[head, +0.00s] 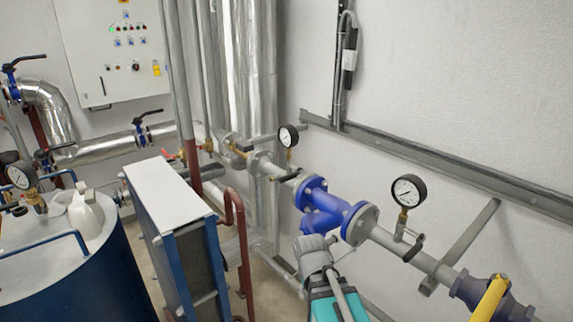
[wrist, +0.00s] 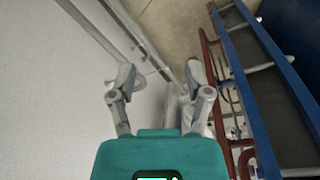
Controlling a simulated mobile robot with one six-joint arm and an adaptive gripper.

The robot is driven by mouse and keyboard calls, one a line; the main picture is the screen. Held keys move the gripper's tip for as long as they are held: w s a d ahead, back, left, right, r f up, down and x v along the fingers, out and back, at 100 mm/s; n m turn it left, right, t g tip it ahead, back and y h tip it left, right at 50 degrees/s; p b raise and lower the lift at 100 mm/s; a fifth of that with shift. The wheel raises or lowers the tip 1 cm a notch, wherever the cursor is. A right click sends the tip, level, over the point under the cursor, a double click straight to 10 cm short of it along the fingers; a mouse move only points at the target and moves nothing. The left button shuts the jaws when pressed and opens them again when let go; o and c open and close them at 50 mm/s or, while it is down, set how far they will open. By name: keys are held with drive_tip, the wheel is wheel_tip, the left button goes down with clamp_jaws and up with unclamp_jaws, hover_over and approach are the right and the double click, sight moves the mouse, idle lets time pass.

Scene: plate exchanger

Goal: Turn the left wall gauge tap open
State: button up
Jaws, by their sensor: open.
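The left wall gauge (head: 289,136) is a round white dial with a black rim, standing on the pipe along the wall in the head view. Its tap handle (head: 287,178) is a small dark lever just below it, by the pipe; its exact setting is hard to tell. My gripper (wrist: 160,74) is open and empty, its two grey fingers apart in the wrist view. In the head view my arm's grey and teal end shows low in the middle, below and in front of the blue valve and apart from the left gauge. The tap is not clearly visible in the wrist view.
A blue valve body (head: 325,208) sits on the pipe between the left gauge and a right gauge (head: 408,190) with its own dark lever. A blue-framed plate exchanger (head: 178,200) and a red pipe (head: 231,205) stand left of my arm. A yellow lever (head: 489,298) is at lower right.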

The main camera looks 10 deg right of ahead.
wheel_tip(320, 180, up, 7)
drive_tip(key=w+t+h+p, duration=0.1)
drive_tip(key=w+h+p, duration=0.1)
drive_tip(key=p, duration=0.3)
drive_tip(key=n+t+h, duration=0.8)
drive_tip(key=n+t, duration=0.2)
drive_tip(key=t, duration=0.2)
approach(283, 181)
drive_tip(key=s, duration=0.1)
drive_tip(key=shift+s+a+f, duration=0.15)
drive_tip(key=shift+a+f, duration=0.05)
drive_tip(key=shift+a, duration=0.2)
drive_tip(key=shift+d, duration=0.1)
drive_tip(key=shift+x, duration=6.85)
drive_tip(key=shift+r, duration=0.15)
clamp_jaws()
